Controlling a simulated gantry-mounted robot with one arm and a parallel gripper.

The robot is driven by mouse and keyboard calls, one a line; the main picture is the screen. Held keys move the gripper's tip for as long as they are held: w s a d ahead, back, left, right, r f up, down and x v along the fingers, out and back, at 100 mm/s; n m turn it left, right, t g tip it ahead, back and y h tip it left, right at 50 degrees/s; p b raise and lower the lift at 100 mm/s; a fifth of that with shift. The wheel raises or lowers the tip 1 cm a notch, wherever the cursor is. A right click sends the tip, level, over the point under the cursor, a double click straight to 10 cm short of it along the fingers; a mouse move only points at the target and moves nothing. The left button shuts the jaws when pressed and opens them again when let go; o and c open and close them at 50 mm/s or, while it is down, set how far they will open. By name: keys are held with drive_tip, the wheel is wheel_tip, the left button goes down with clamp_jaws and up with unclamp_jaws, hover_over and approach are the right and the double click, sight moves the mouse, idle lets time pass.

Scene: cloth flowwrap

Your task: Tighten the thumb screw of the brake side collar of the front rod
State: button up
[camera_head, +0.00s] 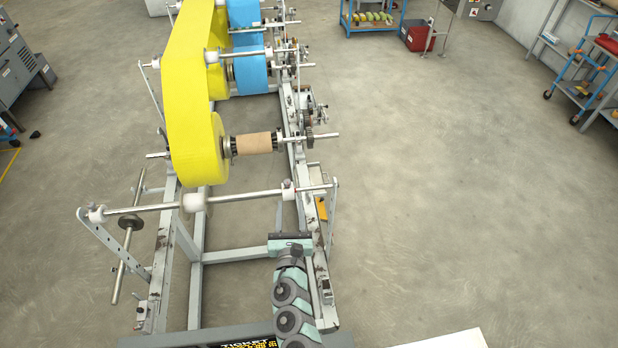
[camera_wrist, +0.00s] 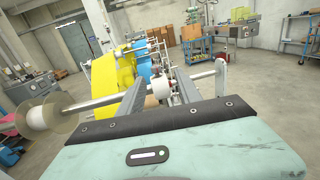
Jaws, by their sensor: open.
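The front rod (camera_head: 245,195) crosses the near end of the frame as a bare metal bar. It carries a white collar at the right (camera_head: 288,189), a larger white one at mid-rod (camera_head: 194,202) and another at the left end (camera_head: 97,214). The right collar has a small red spot; its thumb screw is too small to make out. No label shows which collar is brake side. My gripper (camera_head: 289,243) is open and empty, below and apart from the right collar in the picture. In the wrist view my gripper's teal body fills the foreground, with the rod (camera_wrist: 110,99) beyond.
A yellow web (camera_head: 200,140) hangs behind the rod, beside a brown cardboard core (camera_head: 254,143). Blue rolls (camera_head: 250,70) are farther back. The frame's right rail (camera_head: 302,225) and upright (camera_head: 332,215) stand close to my gripper. The floor at the right (camera_head: 450,200) is clear.

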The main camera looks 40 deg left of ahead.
sight(287, 185)
drive_tip(key=shift+g, duration=0.3)
drive_tip(key=b+x, duration=0.1)
drive_tip(key=x, duration=0.4)
drive_tip(key=b+x, duration=0.2)
drive_tip(key=x, duration=0.3)
drive_tip(key=shift+s+a+f, duration=0.2)
drive_tip(key=shift+s+a, duration=0.05)
drive_tip(key=shift+a, duration=0.05)
clamp_jaws()
